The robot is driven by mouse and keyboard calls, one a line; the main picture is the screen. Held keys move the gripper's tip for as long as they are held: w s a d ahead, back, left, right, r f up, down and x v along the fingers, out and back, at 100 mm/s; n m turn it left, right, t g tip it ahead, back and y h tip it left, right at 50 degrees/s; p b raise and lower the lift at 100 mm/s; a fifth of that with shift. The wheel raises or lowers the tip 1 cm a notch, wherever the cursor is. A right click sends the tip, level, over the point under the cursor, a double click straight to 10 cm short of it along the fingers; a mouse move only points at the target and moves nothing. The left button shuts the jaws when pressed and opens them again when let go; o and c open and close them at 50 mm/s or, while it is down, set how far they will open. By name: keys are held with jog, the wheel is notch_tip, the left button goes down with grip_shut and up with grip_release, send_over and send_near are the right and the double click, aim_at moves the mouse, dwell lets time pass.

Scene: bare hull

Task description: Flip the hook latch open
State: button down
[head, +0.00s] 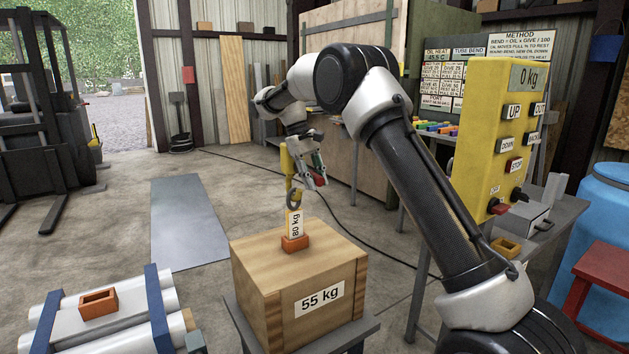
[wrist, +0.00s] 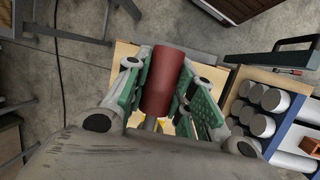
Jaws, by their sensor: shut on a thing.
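A yellow hoist hook block (head: 287,162) hangs above a wooden crate labelled 55 kg (head: 300,285). Its dark hook ring (head: 294,198) is just above a tag reading 80 kg (head: 296,223), which stands over an orange lug (head: 295,243) on the crate lid. My gripper (head: 318,178) is beside the hook block, on its right. Its green-padded fingers are shut on a red cylinder (wrist: 165,82), which fills the space between them in the wrist view. The latch itself is too small to tell apart, and I cannot see how the red cylinder joins the hook.
A yellow control box (head: 488,135) with a 0 kg display stands at the right, near a blue barrel (head: 608,215) and red stool (head: 600,283). Bundled pipes (head: 60,318) lie front left. A forklift (head: 40,110) stands back left. Floor between is mostly clear.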

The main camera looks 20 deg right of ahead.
jog(key=c, duration=1.2)
grip_release()
jog(key=shift+o, duration=0.2)
jog(key=shift+r, duration=0.1)
jog(key=v, duration=1.1)
jog(key=shift+r, duration=0.3)
jog(key=shift+w, duration=0.1)
